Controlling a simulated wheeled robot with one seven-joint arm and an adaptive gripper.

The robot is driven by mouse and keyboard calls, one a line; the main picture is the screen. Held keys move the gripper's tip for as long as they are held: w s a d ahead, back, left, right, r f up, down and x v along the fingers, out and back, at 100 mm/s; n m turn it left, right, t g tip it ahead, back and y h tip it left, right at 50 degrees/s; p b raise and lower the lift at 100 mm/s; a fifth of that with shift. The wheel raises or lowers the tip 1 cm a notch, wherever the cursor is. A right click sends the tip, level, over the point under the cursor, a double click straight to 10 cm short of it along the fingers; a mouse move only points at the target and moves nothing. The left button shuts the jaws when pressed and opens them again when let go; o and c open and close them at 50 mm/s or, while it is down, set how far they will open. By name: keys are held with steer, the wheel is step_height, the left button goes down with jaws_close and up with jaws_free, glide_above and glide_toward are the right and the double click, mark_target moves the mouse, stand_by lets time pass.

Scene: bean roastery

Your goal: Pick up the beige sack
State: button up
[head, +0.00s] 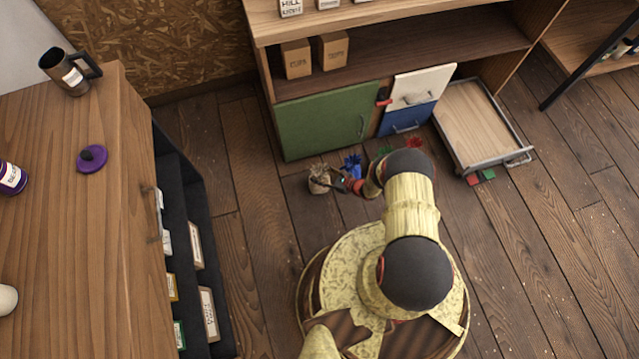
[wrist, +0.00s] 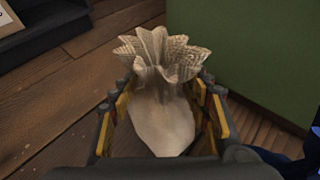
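The beige sack (head: 318,181) stands on the wooden floor in front of the green cabinet door, its gathered, frilled top upright. In the wrist view the sack (wrist: 162,122) fills the middle, between the two fingers of my gripper (wrist: 165,100). The fingers are spread, one on each side of the sack, and they look open around it. Contact with the sack's sides cannot be made out clearly. In the head view my gripper (head: 335,184) reaches the sack from the right, low over the floor. The sack's lower part is partly hidden by the gripper.
A blue sack (head: 352,166) stands close to the right of the beige one; a red sack (head: 413,145) is farther right. The green door (head: 325,120) is just behind. An open drawer (head: 478,122) juts out at the right. A wooden counter (head: 75,220) stands at the left.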

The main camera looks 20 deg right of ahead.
steer(key=shift+s, duration=0.1)
jaws_close()
stand_by(0.4)
steer(key=shift+f, duration=0.1)
stand_by(0.3)
